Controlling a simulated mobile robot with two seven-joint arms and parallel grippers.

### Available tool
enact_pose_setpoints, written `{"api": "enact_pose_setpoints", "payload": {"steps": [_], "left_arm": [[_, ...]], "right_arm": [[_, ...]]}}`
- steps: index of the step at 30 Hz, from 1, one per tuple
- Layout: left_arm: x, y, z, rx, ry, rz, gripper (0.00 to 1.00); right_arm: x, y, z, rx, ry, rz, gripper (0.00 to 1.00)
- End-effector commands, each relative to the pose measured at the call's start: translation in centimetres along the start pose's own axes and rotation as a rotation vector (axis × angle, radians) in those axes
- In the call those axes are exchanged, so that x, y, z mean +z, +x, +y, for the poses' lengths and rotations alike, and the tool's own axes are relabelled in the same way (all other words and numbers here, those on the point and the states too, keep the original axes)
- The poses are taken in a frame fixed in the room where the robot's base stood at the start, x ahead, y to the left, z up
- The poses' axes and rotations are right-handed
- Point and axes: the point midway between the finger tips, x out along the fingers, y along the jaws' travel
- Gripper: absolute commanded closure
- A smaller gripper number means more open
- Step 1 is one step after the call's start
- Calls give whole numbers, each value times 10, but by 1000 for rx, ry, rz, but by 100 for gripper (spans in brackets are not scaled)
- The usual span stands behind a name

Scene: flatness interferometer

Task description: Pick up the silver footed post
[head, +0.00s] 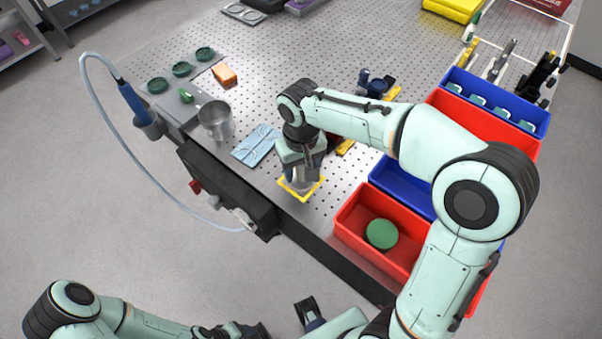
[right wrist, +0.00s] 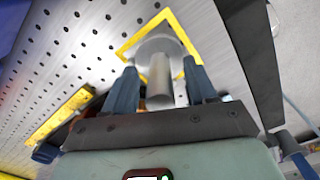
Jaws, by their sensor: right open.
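The silver footed post (right wrist: 160,80) stands with its round foot inside a yellow square outline (right wrist: 181,28) on the perforated table. In the right wrist view my right gripper (right wrist: 161,86) is open, with its two blue fingers on either side of the post's shaft; contact cannot be made out. In the head view the right gripper (head: 301,172) is over the yellow outline (head: 313,192) near the table's front edge and mostly hides the post. My left gripper (head: 309,312) shows only partly at the bottom of the head view, away from the table.
A metal cup (head: 216,122), a light blue cloth (head: 257,145) and an orange block (head: 224,74) lie left of the right gripper. A red bin (head: 352,228) holding a green disc (head: 382,234) and a blue bin (head: 400,188) stand to the right. The table's front edge is close.

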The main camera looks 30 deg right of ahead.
Motion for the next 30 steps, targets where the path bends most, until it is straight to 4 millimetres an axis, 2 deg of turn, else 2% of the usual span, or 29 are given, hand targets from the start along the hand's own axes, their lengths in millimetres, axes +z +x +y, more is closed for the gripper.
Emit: {"api": "enact_pose_setpoints", "payload": {"steps": [3,9,10,12,15,25,30], "left_arm": [[0,1,0,0,0,0,39],[0,1,0,0,0,0,39],[0,1,0,0,0,0,39],[0,1,0,0,0,0,39],[0,1,0,0,0,0,39],[0,0,0,0,0,0,39],[0,-2,1,0,0,1,39]], "right_arm": [[0,8,0,0,0,0,44],[0,8,0,0,0,1,44],[0,8,0,-1,0,1,50],[0,8,0,-1,0,1,73],[0,8,0,-1,0,1,100],[0,5,0,-1,0,2,100],[-1,-8,0,-2,0,5,100]]}}
